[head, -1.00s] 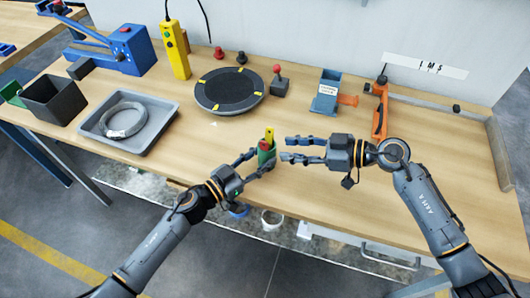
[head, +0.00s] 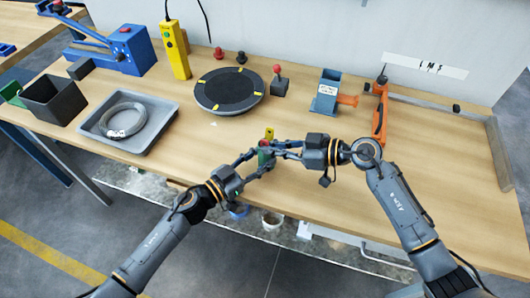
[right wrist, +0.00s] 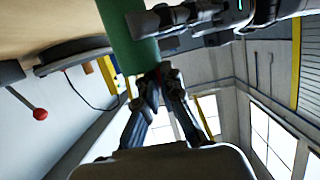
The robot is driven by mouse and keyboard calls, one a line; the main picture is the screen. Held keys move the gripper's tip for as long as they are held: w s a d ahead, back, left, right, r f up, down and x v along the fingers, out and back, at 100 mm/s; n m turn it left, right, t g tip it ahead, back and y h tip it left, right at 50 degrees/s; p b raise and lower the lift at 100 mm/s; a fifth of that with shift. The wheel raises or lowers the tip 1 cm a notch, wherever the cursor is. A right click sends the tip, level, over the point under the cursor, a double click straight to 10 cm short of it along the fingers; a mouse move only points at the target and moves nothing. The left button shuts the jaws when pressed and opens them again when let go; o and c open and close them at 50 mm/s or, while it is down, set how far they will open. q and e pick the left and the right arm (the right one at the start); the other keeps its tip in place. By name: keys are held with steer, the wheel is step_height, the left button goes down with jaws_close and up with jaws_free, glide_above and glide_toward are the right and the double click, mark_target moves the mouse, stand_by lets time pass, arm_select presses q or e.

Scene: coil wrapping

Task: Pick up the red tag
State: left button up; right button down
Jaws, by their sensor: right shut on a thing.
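A green cup (head: 264,158) is held above the front edge of the bench by my left gripper (head: 259,163), whose fingers close around it. A yellow tag (head: 269,133) sticks up from the cup. My right gripper (head: 275,147) reaches in from the right, and its fingertips meet at the cup's mouth. In the right wrist view, the green cup (right wrist: 139,38) is just beyond the fingertips (right wrist: 154,75). Most of the tag is hidden by the fingers and cup.
A round black turntable (head: 229,92) stands behind the grippers. A grey tray (head: 158,136) with a wire coil (head: 124,120) is at left. A joystick (head: 279,80), a blue tape dispenser (head: 326,92) and an orange tool (head: 380,112) stand behind.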

step_height(320, 180, up, 18)
stand_by(0.6)
arm_select(q)
steer(key=o, duration=1.2)
